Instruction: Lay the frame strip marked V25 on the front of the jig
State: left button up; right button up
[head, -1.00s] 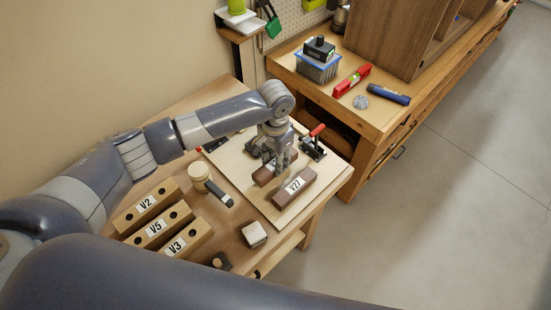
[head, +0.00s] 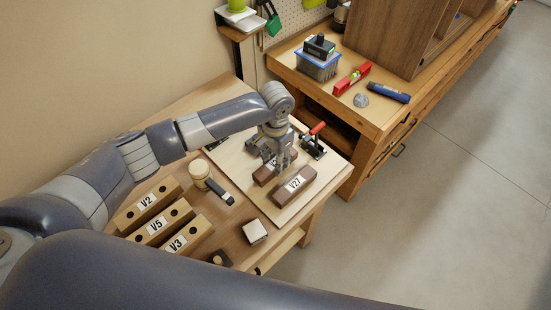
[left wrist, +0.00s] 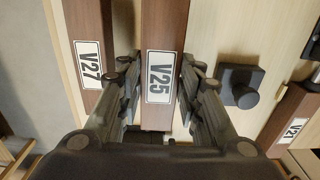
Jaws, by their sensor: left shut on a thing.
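The strip marked V25 (left wrist: 160,75) is dark brown with a white label. In the left wrist view it lies between the fingers of my left gripper (left wrist: 159,92), which is shut on it. In the head view my left gripper (head: 278,162) is over the pale jig board (head: 233,170) and hides much of the strip. I cannot tell whether the strip touches the board. A brown strip marked V27 (head: 294,187) lies beside it, nearer the board's front edge; it also shows in the left wrist view (left wrist: 90,62). My right gripper is out of view.
A red-handled clamp (head: 314,142) stands at the board's right. Blocks marked V2 (head: 146,203), V5 (head: 157,224) and V3 (head: 184,240) lie at left. A black knob (left wrist: 240,86) and a strip marked V21 (left wrist: 290,122) are right of V25.

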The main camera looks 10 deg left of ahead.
pick_arm(q)
jog(key=shift+f+p, duration=0.35)
jog(key=shift+f, duration=0.75)
dwell(1.1)
jog(key=o, duration=1.4)
notch_tip(320, 180, up, 5)
jog(key=p, duration=0.5)
jog(key=shift+r+p, duration=0.1)
jog(key=shift+p, duration=0.2)
jog(key=shift+r+p, duration=0.6)
jog(key=shift+r, duration=0.35)
jog(key=shift+d, duration=0.1)
